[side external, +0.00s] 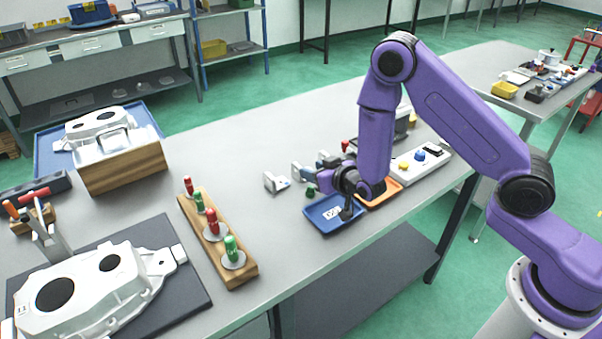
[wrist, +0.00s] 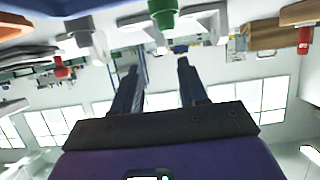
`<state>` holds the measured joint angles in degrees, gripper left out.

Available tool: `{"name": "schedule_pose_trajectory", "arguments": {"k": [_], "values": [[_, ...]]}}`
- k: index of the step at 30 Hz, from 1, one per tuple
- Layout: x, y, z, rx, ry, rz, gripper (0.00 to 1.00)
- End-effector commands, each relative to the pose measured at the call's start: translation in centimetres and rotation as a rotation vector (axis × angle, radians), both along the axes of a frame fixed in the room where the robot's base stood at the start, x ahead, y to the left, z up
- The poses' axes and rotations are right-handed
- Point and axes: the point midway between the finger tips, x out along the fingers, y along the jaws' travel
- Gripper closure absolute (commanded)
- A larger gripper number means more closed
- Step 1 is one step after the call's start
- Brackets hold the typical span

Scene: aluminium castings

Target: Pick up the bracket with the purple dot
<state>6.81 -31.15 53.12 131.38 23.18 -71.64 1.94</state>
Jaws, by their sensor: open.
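Light metal brackets stand on the grey table in front of my gripper (side external: 325,168). In the side view one bracket (side external: 272,182) stands apart at the left, and another bracket (side external: 298,171) is nearer my gripper. I cannot make out a purple dot for certain on any of them. In the wrist view, which is upside down, brackets show along the top, one at the left (wrist: 86,38) and one right of centre (wrist: 208,18). My gripper (wrist: 158,66) is open, its two dark fingers apart with nothing between them. It points level, low over the table.
A blue tray (side external: 320,222) and an orange tray (side external: 388,193) lie by my wrist. A green-handled thing (wrist: 163,12) is close ahead. A wooden rack of gauges (side external: 240,268), a wooden block (side external: 125,172) and castings (side external: 85,290) stand left. Table behind the brackets is clear.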

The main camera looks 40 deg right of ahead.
Motion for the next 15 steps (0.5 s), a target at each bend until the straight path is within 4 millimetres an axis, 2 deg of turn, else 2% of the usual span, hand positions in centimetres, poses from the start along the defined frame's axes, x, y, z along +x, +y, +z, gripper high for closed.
{"name": "schedule_pose_trajectory", "arguments": {"k": [15], "values": [[4.6, 0.4, -1.8, 0.0, 0.0, -0.001, 0.57]]}}
